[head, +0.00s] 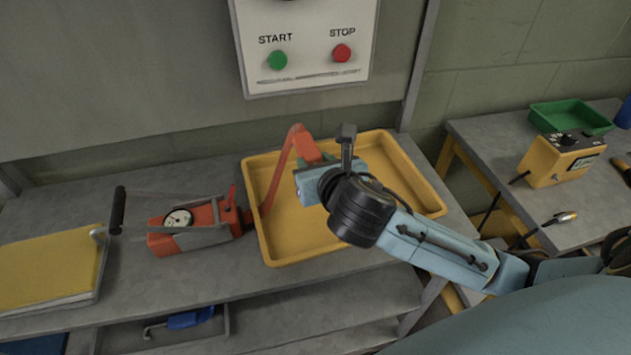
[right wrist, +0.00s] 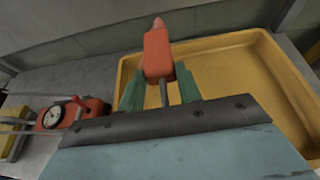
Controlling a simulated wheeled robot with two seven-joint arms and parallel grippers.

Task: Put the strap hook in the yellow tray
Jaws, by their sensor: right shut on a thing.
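The orange-red strap hook (right wrist: 157,52) is between the green fingertips of my right gripper (right wrist: 160,90) in the right wrist view. My right gripper is shut on it. In the head view the hook (head: 306,148) shows beyond the gripper, over the back left part of the yellow tray (head: 428,195). An orange strap (head: 275,180) slopes from it down to the tray's left side, near the red strap tensioner with a dial (head: 195,224). I cannot tell whether the hook touches the tray floor. My left gripper is not in view.
The tray stands on a grey bench (head: 135,270), its floor otherwise clear. A yellow binder (head: 45,270) lies at far left. A START/STOP panel (head: 305,45) hangs behind. A second table at right holds a green bin (head: 570,115) and a yellow control box (head: 560,160).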

